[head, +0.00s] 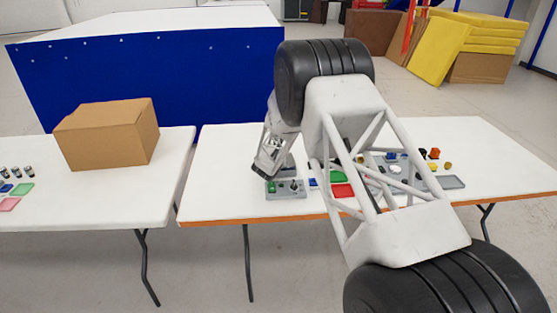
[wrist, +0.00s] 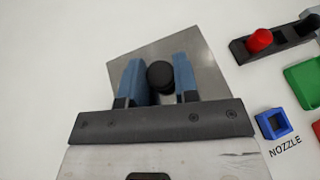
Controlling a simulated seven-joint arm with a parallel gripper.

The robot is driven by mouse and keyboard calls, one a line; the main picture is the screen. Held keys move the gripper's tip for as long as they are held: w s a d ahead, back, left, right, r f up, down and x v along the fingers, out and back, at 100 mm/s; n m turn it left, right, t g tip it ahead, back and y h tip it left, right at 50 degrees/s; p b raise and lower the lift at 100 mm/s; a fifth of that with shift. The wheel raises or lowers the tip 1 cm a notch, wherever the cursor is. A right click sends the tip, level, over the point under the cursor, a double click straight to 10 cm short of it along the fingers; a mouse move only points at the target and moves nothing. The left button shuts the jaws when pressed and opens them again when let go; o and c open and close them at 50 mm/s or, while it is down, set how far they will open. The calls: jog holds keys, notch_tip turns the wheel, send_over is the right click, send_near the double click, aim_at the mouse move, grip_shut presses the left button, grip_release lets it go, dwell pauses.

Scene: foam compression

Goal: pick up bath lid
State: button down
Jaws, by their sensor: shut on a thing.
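The bath lid (wrist: 212,78) is a flat grey metal plate with a round black knob (wrist: 160,76), seen in the wrist view. My gripper (wrist: 157,66) has its two blue fingers on either side of the knob and is shut on it. The plate lies beyond and beneath the fingertips, and my gripper body hides its near part. I cannot tell whether the lid rests on something or hangs free. In the head view, my gripper (head: 268,168) is small, over the left part of the right table, and the lid is hard to make out there.
In the wrist view, a black holder with a red knob (wrist: 260,39), a green tray (wrist: 304,84) and a blue square block (wrist: 274,124) by the label NOZZLE lie to the right. In the head view, a cardboard box (head: 107,135) stands on the left table. The white table (head: 228,195) is clear front left.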

jog(key=shift+r, duration=1.45)
jog(key=shift+s+r, duration=0.1)
jog(key=shift+r, duration=0.25)
jog(key=s+d+r, duration=0.1)
jog(key=s, duration=1.4)
jog(key=shift+s+d+r, duration=0.2)
jog(key=shift+s, duration=0.15)
jog(key=shift+w, duration=0.1)
